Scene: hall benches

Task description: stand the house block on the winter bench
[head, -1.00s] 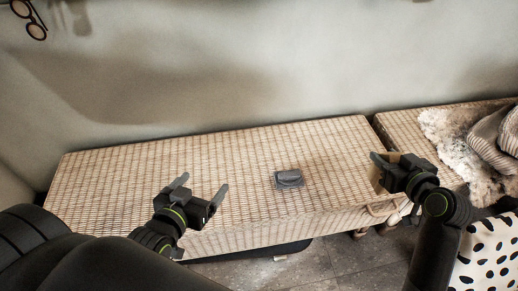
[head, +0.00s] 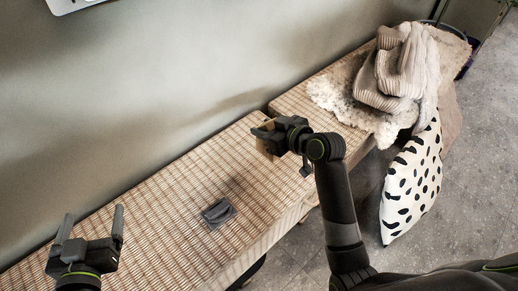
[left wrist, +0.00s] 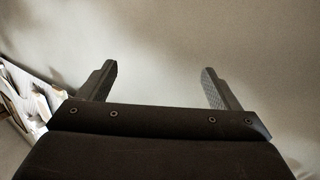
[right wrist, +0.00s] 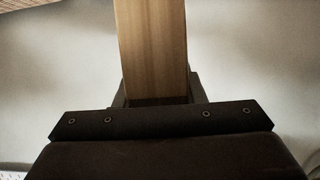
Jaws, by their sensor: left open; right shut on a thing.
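My right gripper (head: 262,136) is shut on a pale wooden block, the house block (head: 265,148), above the far end of the nearer wicker bench. In the right wrist view the block (right wrist: 152,45) shows as a wood-grained bar between the fingers; its full outline is cut off. The further wicker bench (head: 300,98), which I take as the winter bench, carries a fleece and knitwear, and its near left part is bare. My left gripper (head: 92,226) is open and empty at the lower left; its spread fingers show in the left wrist view (left wrist: 160,88).
A small dark grey object (head: 217,212) lies on the nearer bench (head: 165,215). A shaggy fleece (head: 345,92) and folded ribbed knitwear (head: 392,75) cover much of the further bench. A spotted cushion (head: 411,185) leans at its front. A wall runs behind both benches.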

